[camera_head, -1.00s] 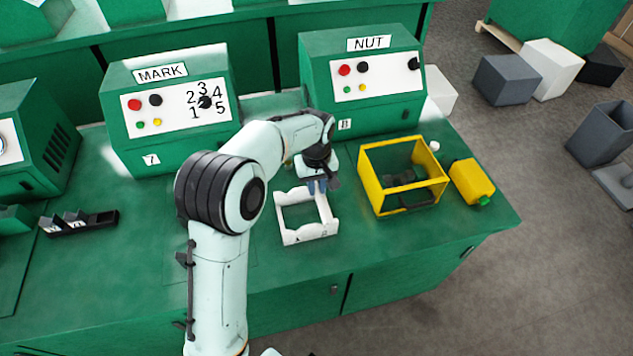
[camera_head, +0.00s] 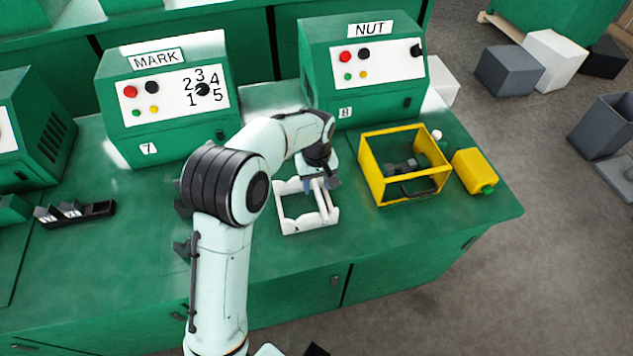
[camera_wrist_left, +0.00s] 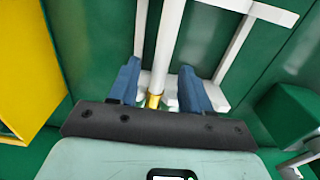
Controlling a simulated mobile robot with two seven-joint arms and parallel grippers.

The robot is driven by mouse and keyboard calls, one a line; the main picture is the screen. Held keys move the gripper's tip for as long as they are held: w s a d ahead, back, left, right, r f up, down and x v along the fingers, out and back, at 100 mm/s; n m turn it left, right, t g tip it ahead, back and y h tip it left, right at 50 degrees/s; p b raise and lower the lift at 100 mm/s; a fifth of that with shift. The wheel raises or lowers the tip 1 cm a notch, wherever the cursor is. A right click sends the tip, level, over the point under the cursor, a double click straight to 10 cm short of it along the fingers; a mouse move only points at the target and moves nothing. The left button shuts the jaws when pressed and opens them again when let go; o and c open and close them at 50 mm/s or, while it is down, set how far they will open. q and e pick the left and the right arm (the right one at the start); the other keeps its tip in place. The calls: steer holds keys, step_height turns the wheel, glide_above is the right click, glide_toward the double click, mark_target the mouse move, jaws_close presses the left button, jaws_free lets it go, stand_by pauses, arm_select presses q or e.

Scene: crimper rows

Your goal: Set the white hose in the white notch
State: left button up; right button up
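The white hose (camera_wrist_left: 170,35) runs lengthwise between my left gripper's two blue fingers in the left wrist view. Its brass-coloured end (camera_wrist_left: 153,101) lies near the palm. The fingers stand apart with visible space beside the hose. My left gripper (camera_head: 315,186) is open and low over the white frame (camera_head: 300,226) in the head view; the frame's bars also show in the left wrist view (camera_wrist_left: 236,48). The hose lies along the frame near its right side. The notch under it is hidden, so I cannot tell how deeply it sits. My right gripper is out of view.
A yellow open-frame box (camera_head: 378,172) with dark parts inside stands right of the white frame, with a yellow container (camera_head: 473,171) beside it. The MARK machine (camera_head: 165,125) and NUT machine (camera_head: 362,75) stand behind. The bench (camera_head: 110,260) is clear at front left.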

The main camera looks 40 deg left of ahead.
arm_select(q)
step_height(320, 180, up, 14)
steer(key=p, duration=0.2)
steer(key=shift+f, duration=0.25)
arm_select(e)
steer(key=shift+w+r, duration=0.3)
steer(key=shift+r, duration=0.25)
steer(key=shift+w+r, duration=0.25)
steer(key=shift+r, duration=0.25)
